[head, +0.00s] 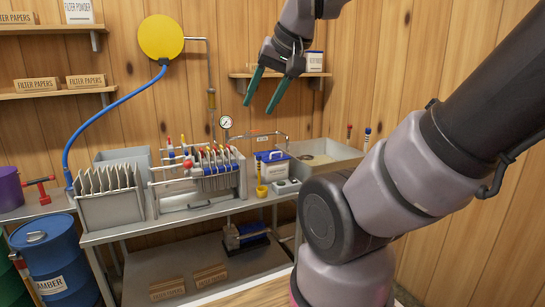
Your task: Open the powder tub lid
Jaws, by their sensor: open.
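A small white tub (273,172) with a blue lid (271,155) stands on the metal bench, right of the filter press. It looks like the powder tub, but its label is too small to read. Its lid appears to be on. My gripper (259,108) hangs above and behind the bench in the picture, its two green fingers apart with nothing between them. In the picture it is above the tub and clear of it.
The filter press (205,172) with its row of plates stands left of the tub. A yellow scoop-like item (261,188) is just in front of the tub. A pressure gauge (226,122) and pipe rise behind. An open metal basin (345,152) lies to the right.

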